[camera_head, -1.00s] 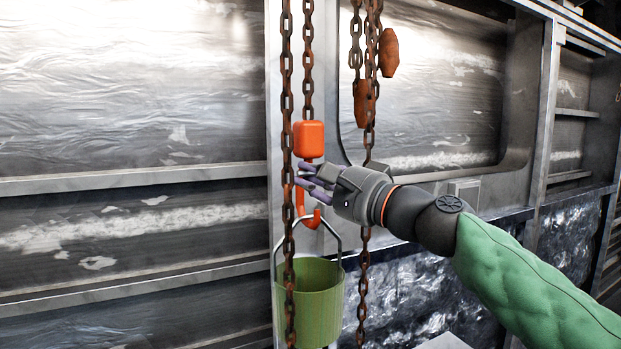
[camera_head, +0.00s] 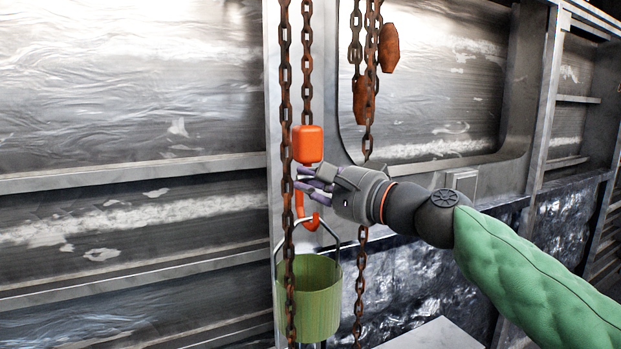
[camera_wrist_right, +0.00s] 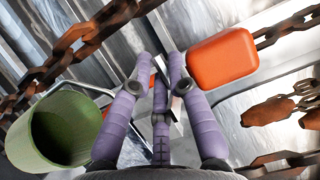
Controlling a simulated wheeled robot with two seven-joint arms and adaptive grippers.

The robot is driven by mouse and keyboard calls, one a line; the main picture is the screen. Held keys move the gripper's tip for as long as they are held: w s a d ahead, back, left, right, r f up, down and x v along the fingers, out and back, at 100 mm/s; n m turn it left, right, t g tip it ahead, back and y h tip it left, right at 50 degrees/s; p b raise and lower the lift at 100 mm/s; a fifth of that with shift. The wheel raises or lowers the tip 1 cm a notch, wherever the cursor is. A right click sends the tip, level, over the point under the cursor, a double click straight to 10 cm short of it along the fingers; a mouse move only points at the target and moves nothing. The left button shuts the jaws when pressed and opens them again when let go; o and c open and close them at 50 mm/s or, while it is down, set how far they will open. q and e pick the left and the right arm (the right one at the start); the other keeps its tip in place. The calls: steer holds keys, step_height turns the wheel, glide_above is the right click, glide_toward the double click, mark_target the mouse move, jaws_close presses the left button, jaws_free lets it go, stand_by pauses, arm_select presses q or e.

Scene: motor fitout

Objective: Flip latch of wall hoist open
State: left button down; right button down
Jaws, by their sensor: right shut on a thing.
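The wall hoist's orange hook block (camera_head: 308,144) hangs on a rusty chain in the head view. Its orange hook (camera_head: 312,222) hangs below the block. My right gripper (camera_head: 303,180) reaches in from the right, just under the block at the hook's upper part. In the right wrist view the block (camera_wrist_right: 222,60) is to the right of the purple fingers (camera_wrist_right: 162,85). The fingers are closed together around the hook's throat, where a thin grey metal piece shows between them. They hide most of the latch, so its angle cannot be told. My left gripper is not seen.
A green bucket (camera_head: 312,300) hangs by its wire handle from the hook. A rusty chain (camera_head: 287,240) runs down close in front of the hook. Another chain (camera_head: 360,290) hangs behind my right wrist, with rusty weights (camera_head: 388,48) above. A ribbed metal wall stands behind.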

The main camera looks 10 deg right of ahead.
steer(key=shift+f, duration=0.1)
steer(key=c, duration=1.2)
jaws_free()
steer(key=shift+w+a, duration=0.1)
steer(key=shift+w, duration=0.05)
steer(key=shift+o, duration=0.2)
steer(key=v, duration=1.2)
steer(key=shift+f, duration=0.1)
